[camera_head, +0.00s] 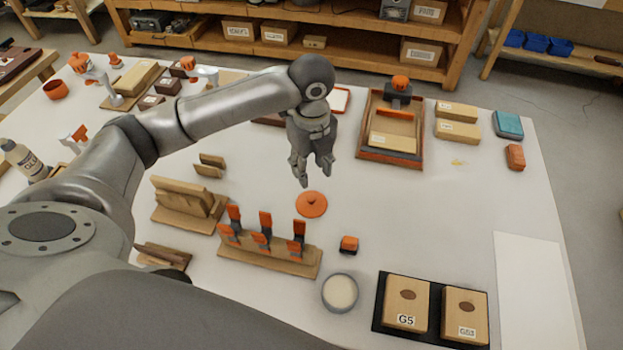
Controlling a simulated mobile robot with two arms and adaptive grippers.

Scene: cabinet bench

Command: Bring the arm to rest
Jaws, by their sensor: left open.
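My left arm comes in from the left and reaches over the middle of the white bench top (390,225). My left gripper (315,178) points down with its fingers apart and nothing between them. It hangs above the bench, just behind an orange disc (311,204) with a small knob. Whether its fingertips touch anything cannot be told, but they look clear of the bench. My right gripper is not in view.
A wooden rack with orange clamps (268,253), a round pale container (340,292) and a black tray (436,337) holding boxes stand in front. A wooden tray (414,159) lies behind right. A white sheet (533,290) lies right. Bench around the disc is partly free.

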